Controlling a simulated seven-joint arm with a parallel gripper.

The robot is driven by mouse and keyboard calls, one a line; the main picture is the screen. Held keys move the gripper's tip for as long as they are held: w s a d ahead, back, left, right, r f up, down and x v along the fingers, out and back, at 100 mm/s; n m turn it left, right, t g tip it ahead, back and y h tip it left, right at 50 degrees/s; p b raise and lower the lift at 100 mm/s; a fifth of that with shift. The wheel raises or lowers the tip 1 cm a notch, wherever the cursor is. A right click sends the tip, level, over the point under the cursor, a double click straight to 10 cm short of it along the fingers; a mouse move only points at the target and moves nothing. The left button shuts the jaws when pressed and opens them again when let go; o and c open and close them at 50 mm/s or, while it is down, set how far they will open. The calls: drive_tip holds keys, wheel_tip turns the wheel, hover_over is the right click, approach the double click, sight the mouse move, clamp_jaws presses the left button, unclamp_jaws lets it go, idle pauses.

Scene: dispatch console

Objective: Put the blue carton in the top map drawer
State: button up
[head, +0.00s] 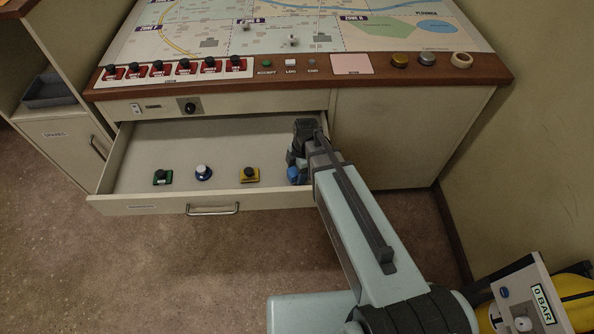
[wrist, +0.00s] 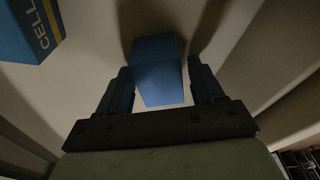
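The blue carton (wrist: 158,75) shows in the wrist view between the two fingers of my gripper (wrist: 160,85). Narrow gaps seem to show between it and the fingers, so my gripper looks open around it. In the head view, my gripper (head: 297,172) is inside the right end of the open top map drawer (head: 150,203). My arm comes in over the drawer's right front corner and hides most of that end. The carton cannot be made out clearly there. Whether it rests on the drawer floor is hard to tell.
A second blue box with CELL lettering (wrist: 28,28) is at the wrist view's upper left. The drawer's left and back are clear. The console top (head: 300,76) overhangs behind.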

drive_tip(key=shift+o, duration=0.6)
wheel_tip(320, 180, up, 12)
drive_tip(key=d, duration=0.1)
drive_tip(key=shift+w+d, duration=0.3)
drive_tip(key=shift+d, duration=0.05)
drive_tip(key=shift+r, duration=0.1)
idle(0.4)
